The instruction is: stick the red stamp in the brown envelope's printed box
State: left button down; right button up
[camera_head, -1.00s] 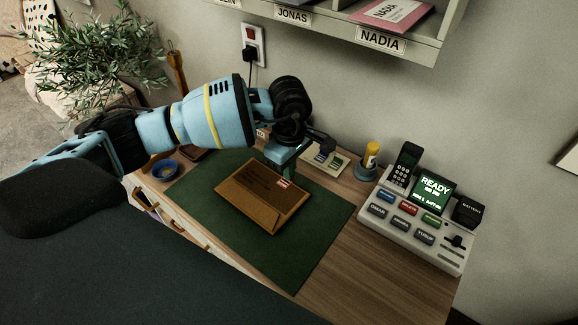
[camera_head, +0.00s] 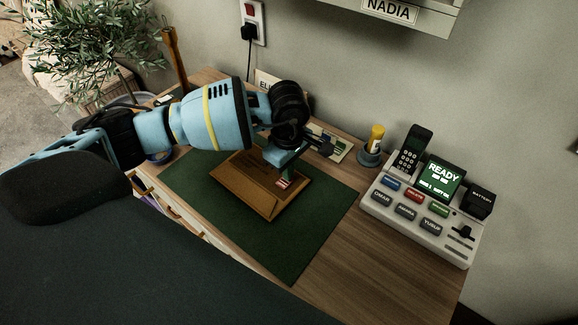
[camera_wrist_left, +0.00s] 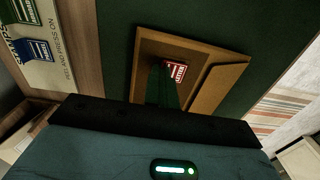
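The brown envelope (camera_head: 252,194) lies on the dark green mat, tilted in the head view; it also shows in the left wrist view (camera_wrist_left: 218,82). My left gripper (camera_head: 282,168) comes down over its upper right part. In the left wrist view the gripper's dark green fingers (camera_wrist_left: 164,86) look closed together, with the red stamp (camera_wrist_left: 176,71) at their tips. The stamp (camera_head: 284,183) also shows below the fingers in the head view. I cannot tell whether it touches the paper. No printed box can be made out. My right gripper is out of view.
A stamp card (camera_wrist_left: 50,72) with green and blue stamps lies behind the gripper. A yellow-capped glue-like bottle (camera_head: 376,139) and a grey button console (camera_head: 419,222) stand to the right. The green mat (camera_head: 285,250) is clear in front of the envelope.

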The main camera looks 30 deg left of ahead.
pick_arm(q)
jog(key=c, duration=1.7)
grip_release()
jog(key=shift+r, duration=0.15)
notch_tip(320, 180, up, 8)
jog(key=shift+f, duration=0.2)
